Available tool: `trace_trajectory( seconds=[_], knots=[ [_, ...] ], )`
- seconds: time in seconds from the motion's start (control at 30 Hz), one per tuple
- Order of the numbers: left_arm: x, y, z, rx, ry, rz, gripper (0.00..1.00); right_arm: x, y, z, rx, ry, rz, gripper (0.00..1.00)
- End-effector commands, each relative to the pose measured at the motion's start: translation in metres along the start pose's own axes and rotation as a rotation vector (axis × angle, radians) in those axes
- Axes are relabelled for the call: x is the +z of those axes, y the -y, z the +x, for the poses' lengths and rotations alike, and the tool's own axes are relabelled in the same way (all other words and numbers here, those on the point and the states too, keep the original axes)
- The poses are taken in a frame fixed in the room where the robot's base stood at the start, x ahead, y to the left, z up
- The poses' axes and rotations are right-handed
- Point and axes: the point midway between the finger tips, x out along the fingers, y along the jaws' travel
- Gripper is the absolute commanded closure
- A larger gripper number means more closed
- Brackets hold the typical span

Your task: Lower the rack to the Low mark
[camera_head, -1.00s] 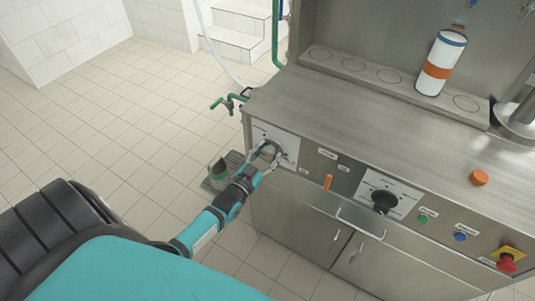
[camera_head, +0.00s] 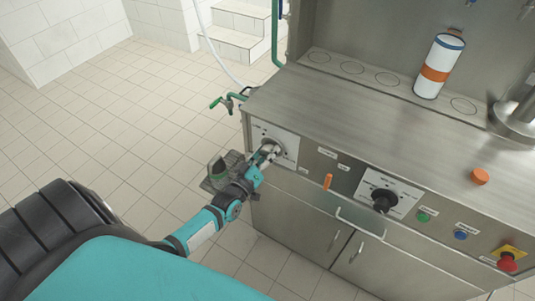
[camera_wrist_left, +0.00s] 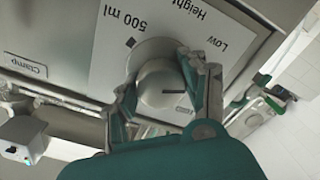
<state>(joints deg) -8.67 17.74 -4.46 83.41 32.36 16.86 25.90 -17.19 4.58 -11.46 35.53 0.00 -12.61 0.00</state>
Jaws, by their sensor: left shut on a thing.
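The height knob (camera_wrist_left: 160,82) is a round grey dial on a white plate (camera_wrist_left: 112,62). The plate appears turned over in the left wrist view, with "Height", "500 ml" and "Low" readable. My left gripper (camera_wrist_left: 168,92) is shut on the knob, with a finger on each side. One finger covers part of the plate near "Low". In the head view my left gripper (camera_head: 268,154) is at the plate (camera_head: 288,146) on the machine's front, hiding most of the knob. My right gripper is not in view.
Right of the plate are an orange lever (camera_head: 328,182), a black knob (camera_head: 384,200), green (camera_head: 423,216) and blue (camera_head: 460,235) buttons, and a red stop button (camera_head: 507,262). A striped bottle (camera_head: 439,66) stands on the machine. A green valve handle (camera_head: 222,102) sticks out left.

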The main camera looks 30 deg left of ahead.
Motion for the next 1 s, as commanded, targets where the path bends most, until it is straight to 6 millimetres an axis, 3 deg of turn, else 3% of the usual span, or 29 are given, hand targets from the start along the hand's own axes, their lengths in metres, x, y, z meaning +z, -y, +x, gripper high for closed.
trace_trajectory(
  seconds=[0.5, 1.0],
  knots=[
    [0.0010, 0.0002, -0.0005, -0.001, 0.002, -0.358, 0.88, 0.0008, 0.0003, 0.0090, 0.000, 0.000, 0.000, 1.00],
    [0.0003, -0.0003, -0.0005, -0.002, 0.001, -0.439, 0.89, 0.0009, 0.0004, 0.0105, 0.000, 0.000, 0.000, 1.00]
  ],
)
